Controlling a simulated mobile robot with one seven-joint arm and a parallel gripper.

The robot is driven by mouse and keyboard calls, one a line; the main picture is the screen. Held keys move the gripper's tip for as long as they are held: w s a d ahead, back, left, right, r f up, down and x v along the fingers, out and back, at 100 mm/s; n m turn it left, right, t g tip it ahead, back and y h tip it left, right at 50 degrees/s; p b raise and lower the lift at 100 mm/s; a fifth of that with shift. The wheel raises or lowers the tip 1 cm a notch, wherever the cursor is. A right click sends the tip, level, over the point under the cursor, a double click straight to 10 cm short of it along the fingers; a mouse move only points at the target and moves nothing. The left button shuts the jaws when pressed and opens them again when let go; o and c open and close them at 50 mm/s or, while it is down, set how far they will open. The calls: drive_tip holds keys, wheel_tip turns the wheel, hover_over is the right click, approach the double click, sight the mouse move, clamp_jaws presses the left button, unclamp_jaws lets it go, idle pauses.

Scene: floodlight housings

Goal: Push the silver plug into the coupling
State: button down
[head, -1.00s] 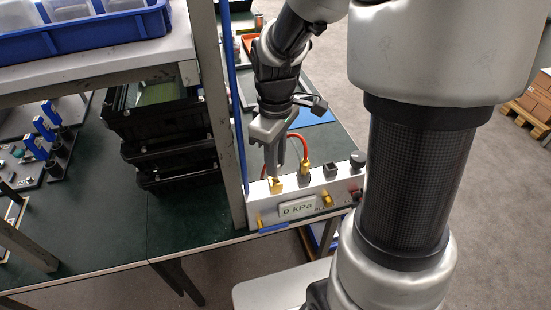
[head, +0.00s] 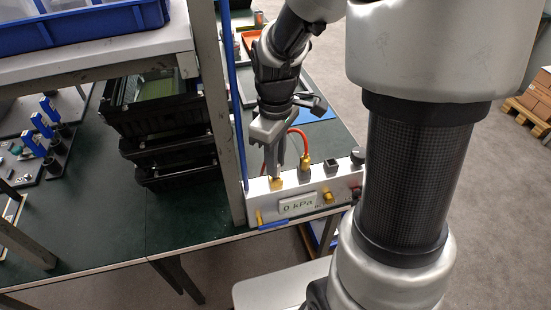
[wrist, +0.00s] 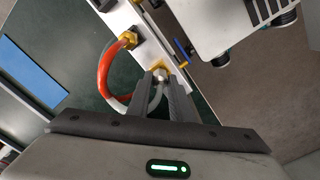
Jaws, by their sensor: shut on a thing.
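My gripper (head: 274,174) points down at the brass coupling (head: 277,184) on top of the white box at the table's front edge. In the wrist view my gripper (wrist: 167,86) is shut on the silver plug (wrist: 160,77), and only a small part of the plug shows between the fingers. The plug's tip is at the brass coupling (wrist: 157,66). I cannot tell how deep it sits. A grey hose (wrist: 155,98) runs back from the plug beside the fingers.
The white box's display (head: 298,206) reads 0 kPa. A red hose (head: 299,134) loops to a second brass fitting (head: 304,161) close to my gripper. A shelf post (head: 222,100) and black crates (head: 165,150) stand to the left. The green table (head: 110,220) is clear in front.

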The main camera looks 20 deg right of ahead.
drive_tip(key=shift+f, duration=0.3)
idle(1.2)
drive_tip(key=c, duration=2)
unclamp_jaws()
drive_tip(key=shift+o, duration=0.9)
drive_tip(key=o, duration=0.6)
drive_tip(key=shift+c, duration=0.2)
drive_tip(key=shift+o, duration=0.4)
drive_tip(key=shift+r, duration=0.15)
drive_tip(key=shift+r+p, duration=3.55)
drive_tip(key=shift+r, duration=0.85)
